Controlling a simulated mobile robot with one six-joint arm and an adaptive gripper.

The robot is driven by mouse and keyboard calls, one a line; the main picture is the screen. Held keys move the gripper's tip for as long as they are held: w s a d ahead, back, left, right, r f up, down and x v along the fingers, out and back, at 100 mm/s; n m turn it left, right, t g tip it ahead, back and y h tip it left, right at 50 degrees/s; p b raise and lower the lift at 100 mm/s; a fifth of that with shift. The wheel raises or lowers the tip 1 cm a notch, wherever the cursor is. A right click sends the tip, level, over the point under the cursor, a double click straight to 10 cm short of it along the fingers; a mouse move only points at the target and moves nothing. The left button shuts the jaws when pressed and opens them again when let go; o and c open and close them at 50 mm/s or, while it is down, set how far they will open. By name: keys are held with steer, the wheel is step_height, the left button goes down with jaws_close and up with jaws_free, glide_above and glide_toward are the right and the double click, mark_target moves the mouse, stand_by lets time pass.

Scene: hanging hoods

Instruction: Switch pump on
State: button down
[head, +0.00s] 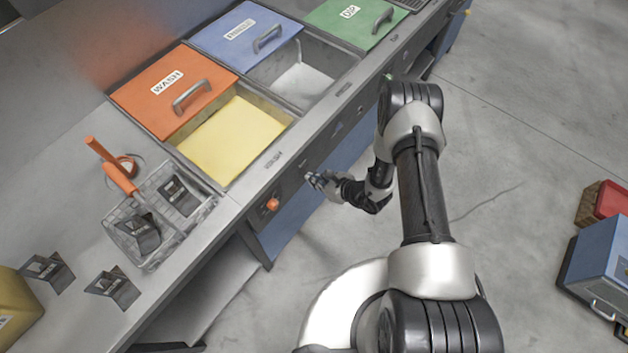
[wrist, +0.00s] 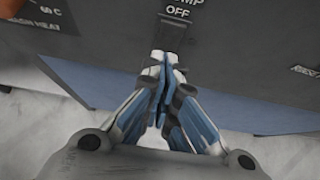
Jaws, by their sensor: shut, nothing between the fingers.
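The pump switch (wrist: 173,38) is a dark rocker on the bench's front panel, under lettering that ends in "MP" and the word OFF in the wrist view. My gripper (wrist: 164,58) is shut and empty, with its fingertips at the lower end of the switch and partly covering it. I cannot tell whether the tips touch it or which way the rocker is tilted. In the head view my gripper (head: 314,178) is at the front panel, below the wash tank's edge; the switch is too small to make out there.
An orange knob (head: 272,204) sits on the panel left of my gripper. Above are the wash tank with an orange lid (head: 150,100), a blue lid (head: 228,38) and a green lid (head: 345,25). A wire basket (head: 150,250) stands on the bench. Boxes (head: 600,270) lie on the floor at right.

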steer(key=shift+w+a, duration=0.15)
steer(key=shift+w+a+f+b, duration=0.15)
steer(key=shift+a+b, duration=0.05)
steer(key=shift+b, duration=0.1)
stand_by(0.4)
steer(key=shift+r+p, duration=0.55)
steer(key=shift+r, duration=0.3)
steer(key=shift+d, duration=0.1)
